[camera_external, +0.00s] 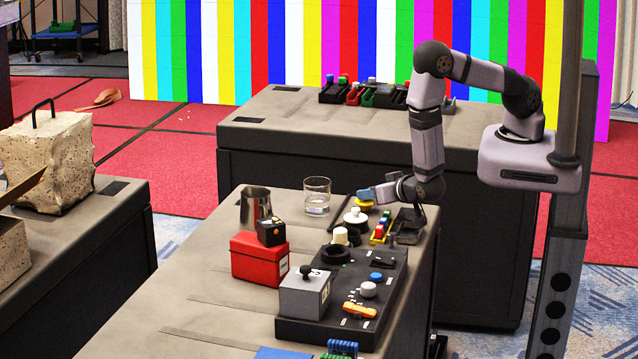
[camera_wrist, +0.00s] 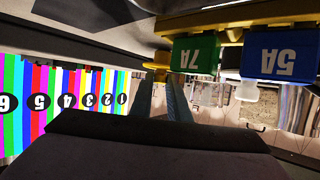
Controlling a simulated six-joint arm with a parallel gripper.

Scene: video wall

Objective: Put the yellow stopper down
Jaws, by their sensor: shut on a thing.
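The yellow stopper (camera_external: 363,204) shows at the tip of my gripper (camera_external: 370,195) in the external view, close above the far end of the near bench. In the wrist view the yellow stopper (camera_wrist: 158,66) sits at the ends of the two fingers of my gripper (camera_wrist: 159,84). The fingers are shut on it, and they partly hide it. I cannot tell whether it touches anything below.
A white-topped black item (camera_external: 355,216) stands close by the stopper. A yellow rack (camera_external: 377,238) holds small coloured blocks; a green block (camera_wrist: 195,56) and a blue block (camera_wrist: 281,56) loom near in the wrist view. A glass (camera_external: 317,196) and metal jug (camera_external: 255,208) stand left.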

